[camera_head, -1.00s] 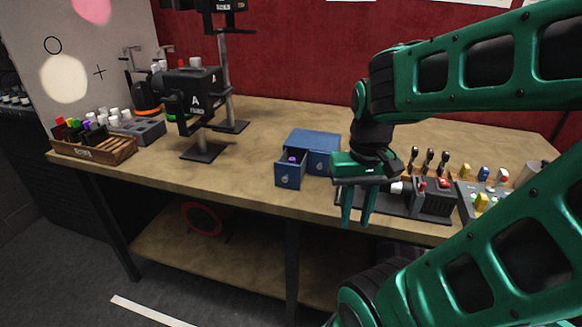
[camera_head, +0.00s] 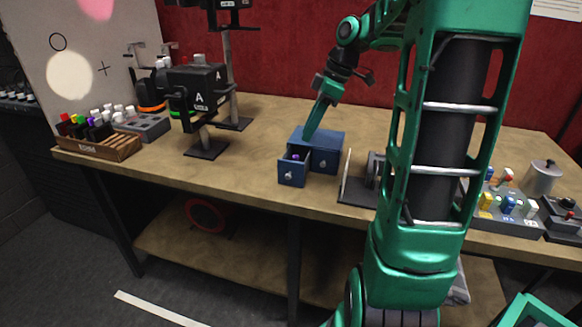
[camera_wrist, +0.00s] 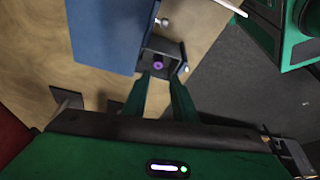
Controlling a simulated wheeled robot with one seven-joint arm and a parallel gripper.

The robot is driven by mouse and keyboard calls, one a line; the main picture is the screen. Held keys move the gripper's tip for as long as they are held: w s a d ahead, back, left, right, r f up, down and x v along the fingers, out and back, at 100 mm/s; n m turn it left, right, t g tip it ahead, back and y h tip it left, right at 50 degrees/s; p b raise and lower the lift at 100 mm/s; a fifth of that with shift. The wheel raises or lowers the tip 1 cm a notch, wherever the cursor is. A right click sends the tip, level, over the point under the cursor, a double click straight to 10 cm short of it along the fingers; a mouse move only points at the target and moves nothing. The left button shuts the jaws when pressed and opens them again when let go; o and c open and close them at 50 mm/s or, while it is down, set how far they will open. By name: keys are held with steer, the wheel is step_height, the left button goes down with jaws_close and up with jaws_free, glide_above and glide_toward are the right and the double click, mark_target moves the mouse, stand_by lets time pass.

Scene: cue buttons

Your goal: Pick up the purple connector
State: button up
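The small purple connector (camera_head: 296,157) sits inside the pulled-out left drawer (camera_head: 291,174) of a blue two-drawer box (camera_head: 326,142) on the workbench. In the wrist view the connector (camera_wrist: 158,65) shows as a purple ring in the dark drawer. My gripper (camera_head: 306,137) points down at the box, its tips close to the back of the open drawer in the picture. In the wrist view my gripper (camera_wrist: 160,82) has its two fingers apart, with the connector just beyond the tips and nothing between them. The exact height above the drawer cannot be told.
A black stand marked A (camera_head: 195,95) is left of the box, with a wooden rack (camera_head: 97,146) of coloured pieces beyond it. My arm hides part of the bench on the right. A grey panel with coloured switches (camera_head: 507,207) stands there. Bare bench lies left of the box.

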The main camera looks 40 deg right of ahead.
mark_target(296, 156)
steer(key=shift+w+d+f, duration=0.1)
steer(key=shift+w+d, duration=0.05)
steer(key=shift+w, duration=0.15)
steer(key=shift+n, duration=0.3)
steer(key=x, duration=0.5)
steer(key=shift+s+x, duration=0.1)
steer(key=shift+x, duration=1.25)
steer(key=shift+s+x, duration=0.15)
steer(key=shift+x, duration=1.25)
jaws_close()
